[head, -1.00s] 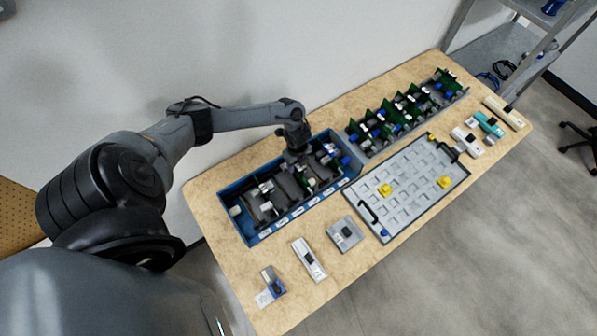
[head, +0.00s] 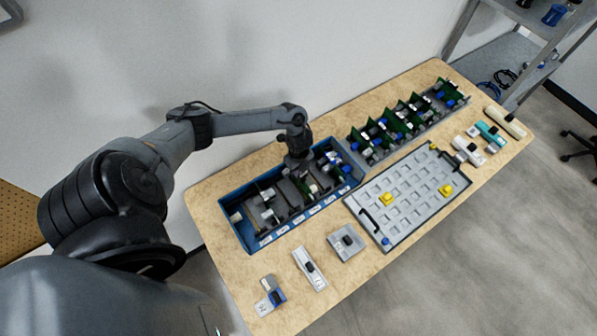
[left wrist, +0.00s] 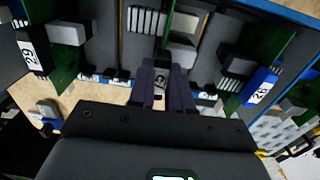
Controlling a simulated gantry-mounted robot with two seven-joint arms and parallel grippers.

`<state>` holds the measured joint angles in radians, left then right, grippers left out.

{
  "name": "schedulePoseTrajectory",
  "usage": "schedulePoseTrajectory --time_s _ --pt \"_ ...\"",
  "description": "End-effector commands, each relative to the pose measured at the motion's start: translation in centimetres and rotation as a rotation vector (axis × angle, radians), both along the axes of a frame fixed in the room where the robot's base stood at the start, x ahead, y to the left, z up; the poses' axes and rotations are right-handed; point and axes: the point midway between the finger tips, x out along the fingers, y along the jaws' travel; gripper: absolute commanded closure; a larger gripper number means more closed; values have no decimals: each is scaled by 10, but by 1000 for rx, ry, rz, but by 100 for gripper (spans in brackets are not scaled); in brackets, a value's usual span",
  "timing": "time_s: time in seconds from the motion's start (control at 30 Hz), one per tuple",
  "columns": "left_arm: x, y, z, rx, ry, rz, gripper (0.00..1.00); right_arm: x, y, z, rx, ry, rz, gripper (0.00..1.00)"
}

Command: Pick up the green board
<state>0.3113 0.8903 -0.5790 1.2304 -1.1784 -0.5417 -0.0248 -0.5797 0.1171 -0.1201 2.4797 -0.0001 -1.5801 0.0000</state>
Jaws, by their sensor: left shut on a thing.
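My left gripper (head: 298,166) reaches down into the blue tray (head: 250,246) at the back left of the table. In the left wrist view the fingers of this gripper (left wrist: 167,88) are shut on a small labelled part at the near end of an upright green board (left wrist: 170,24). The board is seen nearly edge-on, with grey blocks on its side. It still stands among dark dividers in the tray, and its lower part is hidden. My right gripper is in neither view.
A grey rack (head: 375,156) with several upright green boards stands right of the tray. A grey panel (head: 405,205) with yellow parts and black handles lies in front of the rack. Small modules, including a grey one (head: 346,242), lie along the front edge. More green boards flank the fingers.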

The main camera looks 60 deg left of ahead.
Motion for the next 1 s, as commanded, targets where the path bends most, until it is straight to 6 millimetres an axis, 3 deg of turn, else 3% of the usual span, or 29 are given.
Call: schedulePoseTrajectory --time_s 0.2,0.7,1.0 --pt "1 0 29 1 -3 -3 100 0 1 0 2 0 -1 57" --pt "11 -83 79 -2 -3 -5 100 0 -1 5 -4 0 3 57" --pt "13 -112 96 0 -1 -2 100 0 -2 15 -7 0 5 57"
